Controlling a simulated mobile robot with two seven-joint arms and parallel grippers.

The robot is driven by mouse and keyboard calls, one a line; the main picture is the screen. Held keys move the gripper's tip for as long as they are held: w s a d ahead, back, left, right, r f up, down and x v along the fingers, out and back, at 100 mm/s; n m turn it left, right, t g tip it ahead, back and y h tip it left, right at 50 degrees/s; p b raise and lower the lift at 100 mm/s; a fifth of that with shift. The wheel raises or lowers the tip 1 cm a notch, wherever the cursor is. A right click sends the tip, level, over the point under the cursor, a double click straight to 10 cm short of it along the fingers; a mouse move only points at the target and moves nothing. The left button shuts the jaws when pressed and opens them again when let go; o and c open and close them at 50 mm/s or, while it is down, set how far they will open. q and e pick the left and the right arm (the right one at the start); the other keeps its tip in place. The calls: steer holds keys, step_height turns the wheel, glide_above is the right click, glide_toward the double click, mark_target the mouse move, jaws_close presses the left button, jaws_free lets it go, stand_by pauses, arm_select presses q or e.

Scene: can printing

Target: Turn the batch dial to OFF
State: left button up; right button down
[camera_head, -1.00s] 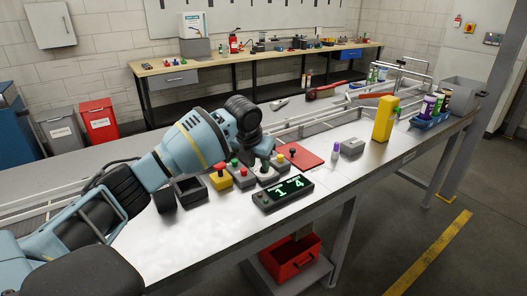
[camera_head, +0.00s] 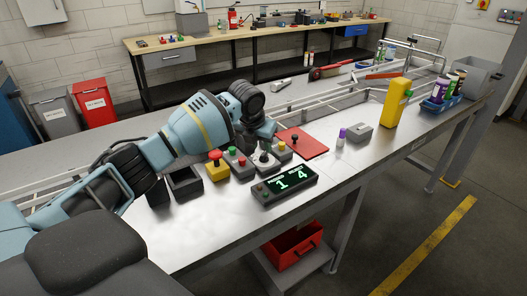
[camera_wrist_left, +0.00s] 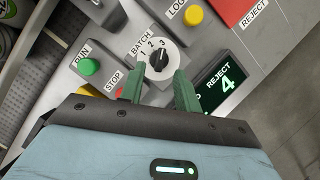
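The batch dial (camera_wrist_left: 158,60) is a black knob on a white round plate, labelled BATCH with 1, 2 and 3 around its upper side. No OFF mark is readable; part of the plate is hidden by the fingers. My left gripper (camera_wrist_left: 159,76) is open, its two green fingers to either side of the knob's near side. I cannot tell whether they touch it. In the head view the dial's grey box (camera_head: 265,168) sits under my left gripper (camera_head: 266,146), whose fingers are largely hidden. My right gripper is not in view.
A display (camera_head: 285,185) reading 1 and 4 stands just in front of the dial. RUN (camera_wrist_left: 89,66) and STOP (camera_wrist_left: 121,90) buttons are close on its left, with a yellow lock button (camera_wrist_left: 194,15) beyond. A red reject plate (camera_head: 302,143) lies right of the boxes.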

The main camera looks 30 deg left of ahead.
mark_target(264, 154)
arm_select(q)
steer(key=shift+x, duration=2)
steer(key=shift+c, duration=0.2)
jaws_close()
